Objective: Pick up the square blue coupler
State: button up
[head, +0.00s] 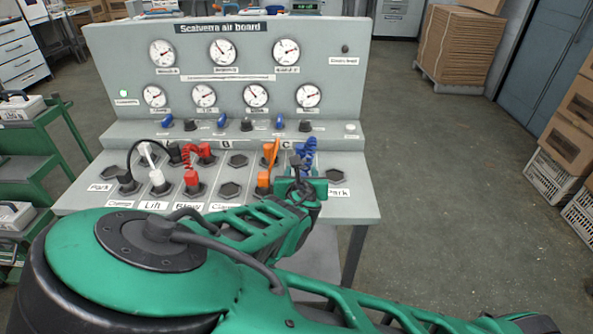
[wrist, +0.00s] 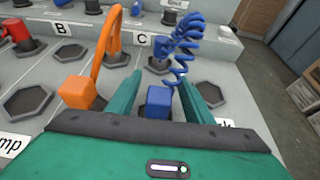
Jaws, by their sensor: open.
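The square blue coupler (wrist: 159,102) is on the panel's sloped front, with a coiled blue hose (wrist: 182,48) rising from it to a blue fitting at the back. My gripper (wrist: 160,90) is open, with one green finger to the left of the coupler and one to the right. The coupler sits between the fingers, with a visible gap on the right; contact on the left cannot be told. In the head view my gripper (head: 301,184) hides the coupler, and only the blue coil (head: 307,153) shows behind it.
An orange coupler (wrist: 76,92) with an orange hose (wrist: 106,48) stands close to the left of my left finger. Empty hexagonal sockets (wrist: 28,101) and red, white and black couplers lie farther left. The gauge board (head: 228,65) rises behind. The panel's right edge is near.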

jog(key=shift+x, duration=0.8)
jog(key=shift+c, duration=0.4)
grip_shut()
jog(key=shift+r, duration=0.1)
